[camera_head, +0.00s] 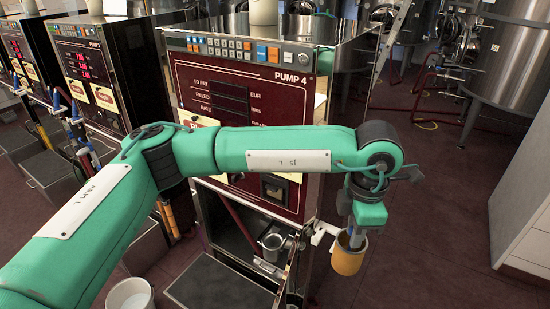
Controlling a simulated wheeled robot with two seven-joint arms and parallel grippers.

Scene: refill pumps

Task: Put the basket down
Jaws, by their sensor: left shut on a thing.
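My left arm comes in from the left across the front of Pump 4, and my left gripper (354,236) points down at its right side. It is shut on an orange, cup-like container (348,259), upright with its open top up, at the right of the pump's lower bay. The fingers reach to its rim and partly hide it. I cannot tell for sure that this is the basket, or whether anything supports it from below. A white bracket (324,232) juts out beside it. My right gripper is not in view.
Pump 4 (262,85) stands in the middle, with a metal cup (272,242) in its lower bay. More pumps (85,65) stand at the left. A white bucket (130,293) is at the lower left. Steel tanks (510,55) and a white cabinet (528,200) are at the right, with open floor between.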

